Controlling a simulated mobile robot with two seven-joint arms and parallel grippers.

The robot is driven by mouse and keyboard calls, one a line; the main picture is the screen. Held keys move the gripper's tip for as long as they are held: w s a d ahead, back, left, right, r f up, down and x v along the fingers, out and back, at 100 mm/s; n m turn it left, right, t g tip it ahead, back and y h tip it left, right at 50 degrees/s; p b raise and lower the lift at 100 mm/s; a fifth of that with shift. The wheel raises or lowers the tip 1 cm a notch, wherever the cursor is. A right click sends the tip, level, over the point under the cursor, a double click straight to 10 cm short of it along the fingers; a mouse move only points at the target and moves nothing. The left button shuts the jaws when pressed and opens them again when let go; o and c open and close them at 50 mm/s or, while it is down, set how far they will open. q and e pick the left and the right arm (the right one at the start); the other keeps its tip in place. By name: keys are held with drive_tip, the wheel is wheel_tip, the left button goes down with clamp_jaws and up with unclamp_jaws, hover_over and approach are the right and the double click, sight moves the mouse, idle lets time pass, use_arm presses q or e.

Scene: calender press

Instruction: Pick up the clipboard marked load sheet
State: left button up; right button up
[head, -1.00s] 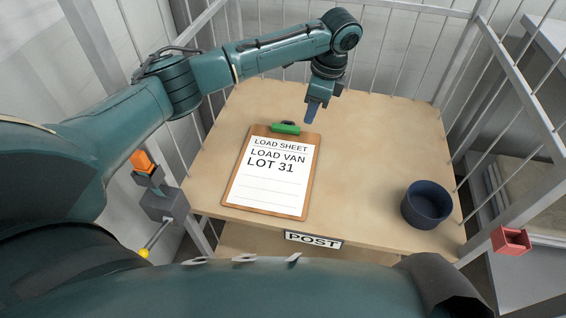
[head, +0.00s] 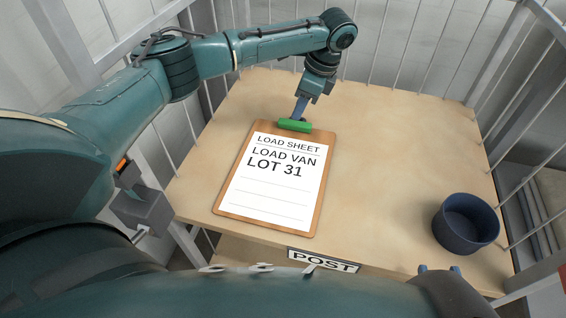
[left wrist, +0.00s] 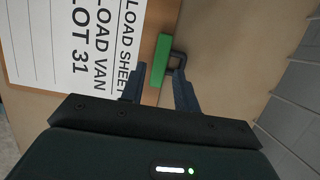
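The clipboard (head: 228,207) lies flat on the table, a brown board with a white sheet reading LOAD SHEET, LOAD VAN, LOT 31. It has a green clip (head: 295,125) at its far edge. The clip also shows in the left wrist view (left wrist: 158,62). My left gripper (head: 299,112) is just at the clip, pointing down. In the left wrist view its two fingers (left wrist: 158,84) stand apart with the clip's end between or just beyond them; contact cannot be told. My right gripper (head: 439,268) shows only two blue fingertips, apart and empty, at the table's front edge.
A dark blue round bowl (head: 466,224) stands on the table (head: 370,160) at the right. A POST label (head: 323,261) is on the table's front edge. Barred fencing surrounds the back and sides. The table between clipboard and bowl is clear.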

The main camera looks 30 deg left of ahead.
sight(295, 123)
use_arm(q)
drive_tip(key=x, duration=0.1)
drive_tip(key=b+x, duration=0.1)
drive_tip(key=x, duration=0.2)
drive_tip(key=shift+w+d+f+b, duration=0.1)
drive_tip(key=shift+w+d+b, duration=0.15)
drive_tip(key=shift+b, duration=0.15)
drive_tip(key=shift+s+a+f, duration=0.1)
drive_tip(key=shift+a+f, duration=0.1)
drive_tip(key=shift+f, duration=0.3)
use_arm(e)
drive_tip(key=shift+w+a+r+n+t+y, duration=0.1)
drive_tip(key=shift+w+a+n+t+y, duration=0.2)
drive_tip(key=shift+t, duration=0.5)
use_arm(q)
drive_tip(key=shift+f+p, duration=0.1)
drive_tip(key=shift+p, duration=0.3)
use_arm(e)
drive_tip(key=shift+s+r, duration=0.1)
drive_tip(key=shift+r, duration=0.4)
use_arm(q)
drive_tip(key=shift+c, duration=0.5)
clamp_jaws()
